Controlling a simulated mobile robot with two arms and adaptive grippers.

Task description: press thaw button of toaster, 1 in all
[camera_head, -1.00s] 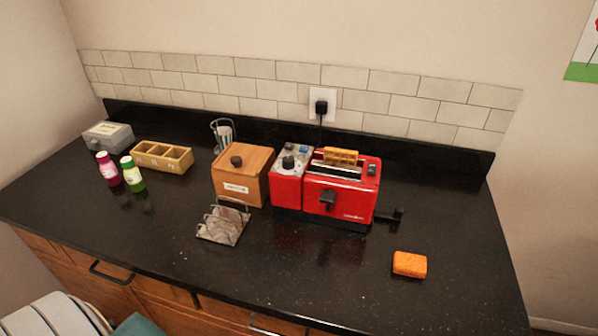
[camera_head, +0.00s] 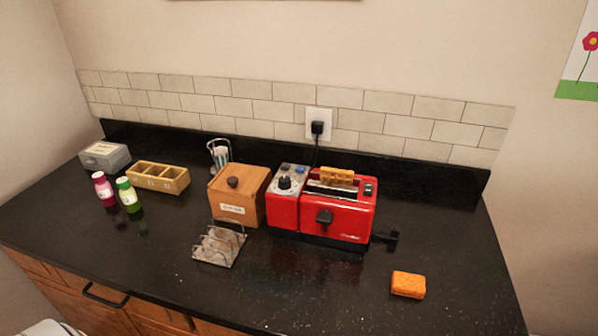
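The red toaster (camera_head: 345,219) stands on the black counter, right of centre, in the head view. A slice of bread (camera_head: 337,177) sticks up from its slot. A black lever (camera_head: 325,217) is on its front face. The control panel (camera_head: 291,179) on its left part carries a black knob (camera_head: 285,183) and small buttons, one of them blue (camera_head: 299,169). A dark control (camera_head: 368,189) sits on its top right. I cannot read which button is thaw. Neither of my grippers is in view.
A wooden box (camera_head: 238,196) stands just left of the toaster, with a wire toast rack (camera_head: 219,245) in front. An orange sponge (camera_head: 408,285) lies at the front right. Bottles (camera_head: 129,195), a divided tray (camera_head: 158,177) and a grey box (camera_head: 104,155) are at left.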

